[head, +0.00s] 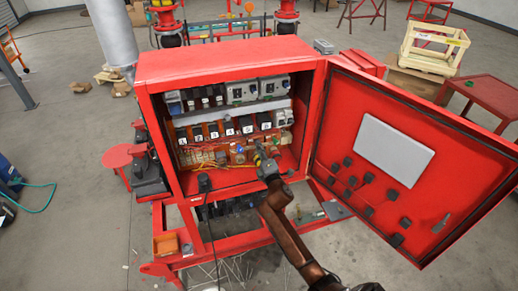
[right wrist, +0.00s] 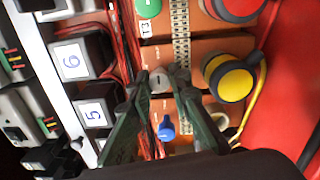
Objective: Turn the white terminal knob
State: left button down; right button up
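A small pale grey-white knob (right wrist: 159,80) with a dark mark on its face sits on the orange terminal panel in the right wrist view. My right gripper (right wrist: 162,84) has its two dark fingers parted, with the tips on either side of this knob. I cannot tell whether the tips press on it. In the head view my right gripper (head: 262,160) reaches into the red cabinet at its lower right and hides the knob. A blue knob (right wrist: 166,128) shows between the fingers, nearer the palm. My left gripper is not in view.
A yellow knob (right wrist: 230,77), a red knob (right wrist: 238,5) and a green knob (right wrist: 148,7) are close by. Numbered black modules (right wrist: 82,54) and red wires lie to the left. The red cabinet door (head: 395,150) stands open at right.

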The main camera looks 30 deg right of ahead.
jog(key=o, duration=0.4)
jog(key=shift+o, duration=0.2)
jog(key=v, duration=1.2)
jog(key=shift+s+d, duration=0.1)
